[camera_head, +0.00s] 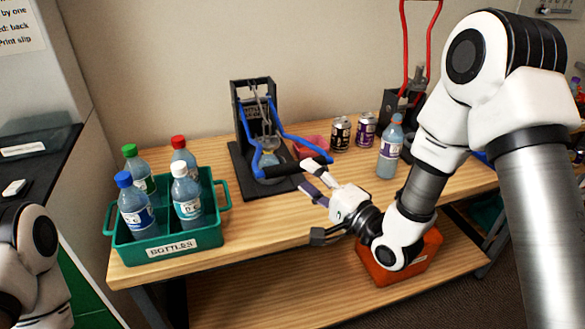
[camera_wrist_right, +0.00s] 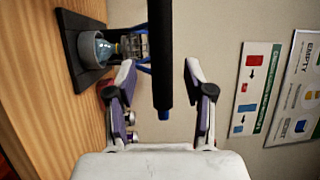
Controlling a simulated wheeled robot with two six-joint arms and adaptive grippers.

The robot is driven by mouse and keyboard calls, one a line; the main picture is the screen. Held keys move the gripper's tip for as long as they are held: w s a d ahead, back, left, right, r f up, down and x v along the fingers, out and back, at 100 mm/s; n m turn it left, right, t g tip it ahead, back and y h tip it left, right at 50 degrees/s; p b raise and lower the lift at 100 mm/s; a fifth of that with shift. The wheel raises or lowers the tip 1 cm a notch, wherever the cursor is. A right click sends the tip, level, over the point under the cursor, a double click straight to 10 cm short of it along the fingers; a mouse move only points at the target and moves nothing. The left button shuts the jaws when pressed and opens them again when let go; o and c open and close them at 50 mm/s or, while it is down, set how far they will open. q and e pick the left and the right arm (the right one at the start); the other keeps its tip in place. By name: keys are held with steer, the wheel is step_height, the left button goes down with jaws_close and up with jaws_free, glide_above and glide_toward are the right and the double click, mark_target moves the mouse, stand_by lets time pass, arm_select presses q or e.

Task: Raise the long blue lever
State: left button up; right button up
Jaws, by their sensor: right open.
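The long blue lever (camera_head: 299,143) is a blue fork-shaped handle with a black crossbar grip, on a black press (camera_head: 238,99) in the middle of the table. Its black grip (camera_head: 284,171) hangs low at the front. A pale blue bottle sits in the press under the lever. My right gripper (camera_head: 303,176) is open at the right part of the grip. In the right wrist view the black grip (camera_wrist_right: 161,55) runs between the two spread fingers, with gaps on both sides and its end short of the palm. My left gripper is not in view; only my left arm shows.
A green crate (camera_head: 166,246) with several capped bottles stands left. Behind the grip are a red bin (camera_head: 313,144) and two cans (camera_head: 340,133). A bottle (camera_head: 388,160) and a second press with a red lever (camera_head: 405,48) stand right. The front middle tabletop is clear.

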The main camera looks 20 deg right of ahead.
mark_target(299, 170)
steer(key=x, duration=0.4)
steer(key=shift+a+r+p, duration=0.2)
steer(key=shift+p, duration=0.1)
steer(key=shift+w+f, duration=0.15)
steer(key=shift+w, duration=0.1)
steer(key=shift+s, duration=0.1)
jaws_close()
steer(key=shift+r, duration=0.2)
